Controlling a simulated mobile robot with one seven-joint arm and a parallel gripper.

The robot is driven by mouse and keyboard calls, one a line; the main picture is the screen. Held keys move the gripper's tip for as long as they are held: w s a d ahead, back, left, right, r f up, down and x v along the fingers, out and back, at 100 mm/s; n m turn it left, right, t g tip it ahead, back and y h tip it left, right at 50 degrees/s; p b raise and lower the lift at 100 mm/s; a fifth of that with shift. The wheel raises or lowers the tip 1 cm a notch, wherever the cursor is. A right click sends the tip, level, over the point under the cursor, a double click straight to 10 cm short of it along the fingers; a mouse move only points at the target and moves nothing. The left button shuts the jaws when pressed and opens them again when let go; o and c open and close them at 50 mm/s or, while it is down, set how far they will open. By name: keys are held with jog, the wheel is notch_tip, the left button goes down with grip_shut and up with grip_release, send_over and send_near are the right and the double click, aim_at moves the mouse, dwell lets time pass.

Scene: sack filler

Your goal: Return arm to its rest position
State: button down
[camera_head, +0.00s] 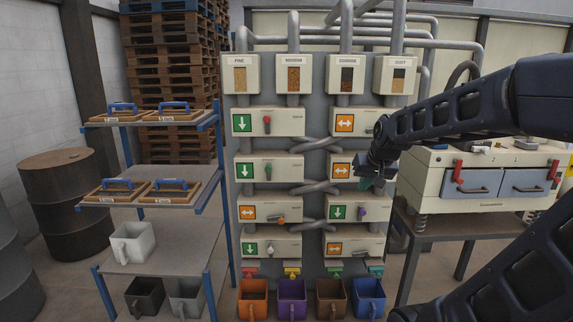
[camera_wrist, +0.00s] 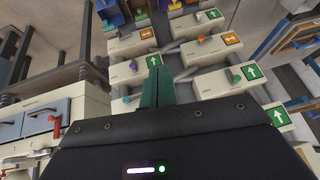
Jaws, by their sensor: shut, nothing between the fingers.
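My arm reaches in from the right in the head view, bent and raised in front of the sack filler panel (camera_head: 317,190). My gripper (camera_head: 366,184) points at the right column of valve boxes, near the second and third rows. It is shut and holds nothing. In the wrist view its teal fingers (camera_wrist: 157,86) lie together, with the valve boxes beyond, seen upside down. I cannot tell how far the fingertips are from the nearest box. The second box (camera_head: 342,167) on the right is partly hidden by my gripper.
A machine with grey drawers (camera_head: 480,183) stands on a table at right, partly behind my arm. Coloured bins (camera_head: 291,301) sit below the panel. A blue-posted shelf (camera_head: 150,232) with trays and scoops stands left. Drums (camera_head: 65,200) and pallets (camera_head: 172,60) are further left and behind.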

jog(key=s+d+g+h, duration=0.1)
jog(key=s+d, duration=0.4)
jog(key=s, duration=0.7)
jog(key=shift+f+h, duration=0.3)
jog(key=shift+f, duration=0.05)
